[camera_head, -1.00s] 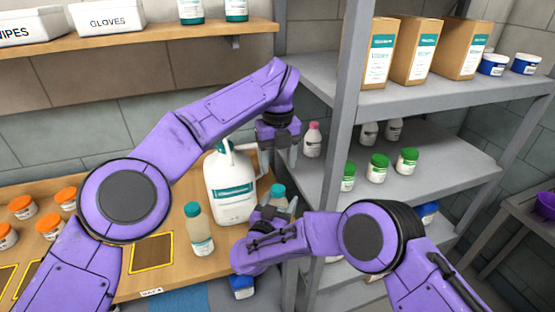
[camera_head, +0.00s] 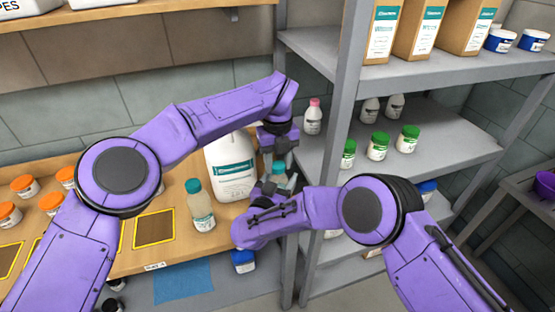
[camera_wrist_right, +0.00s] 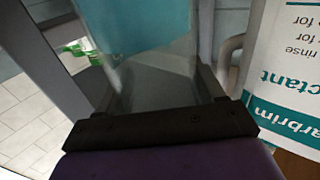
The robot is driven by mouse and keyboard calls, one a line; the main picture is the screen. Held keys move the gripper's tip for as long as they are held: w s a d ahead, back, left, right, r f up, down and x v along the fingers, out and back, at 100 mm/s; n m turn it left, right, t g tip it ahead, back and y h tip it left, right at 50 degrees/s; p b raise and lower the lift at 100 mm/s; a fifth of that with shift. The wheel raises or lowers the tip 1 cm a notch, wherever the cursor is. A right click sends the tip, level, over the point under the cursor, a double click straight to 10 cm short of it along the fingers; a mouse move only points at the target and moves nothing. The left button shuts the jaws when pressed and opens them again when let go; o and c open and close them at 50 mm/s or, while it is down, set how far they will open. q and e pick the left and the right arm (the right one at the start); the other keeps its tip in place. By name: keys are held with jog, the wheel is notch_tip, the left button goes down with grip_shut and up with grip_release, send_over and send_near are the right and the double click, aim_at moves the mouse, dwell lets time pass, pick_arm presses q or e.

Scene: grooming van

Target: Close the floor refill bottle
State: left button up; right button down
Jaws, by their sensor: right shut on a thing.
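The bottle's lower part is hidden by my right gripper.
The white jug (camera_head: 230,170) is close on the left. Another teal-capped bottle (camera_head: 200,207) stands on the wooden counter (camera_head: 188,262), near orange-lidded jars (camera_head: 25,186). A grey shelf rack (camera_head: 440,150) with green-lidded jars (camera_head: 378,146) and a pink-capped bottle (camera_head: 312,117) is close on the right.

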pick_arm(q)
jog(key=c, duration=0.6)
jog(key=o, duration=1.3)
jog(key=shift+c, duration=0.2)
notch_tip(320, 180, up, 12)
pick_arm(e)
jog(key=shift+c, duration=0.2)
grip_release()
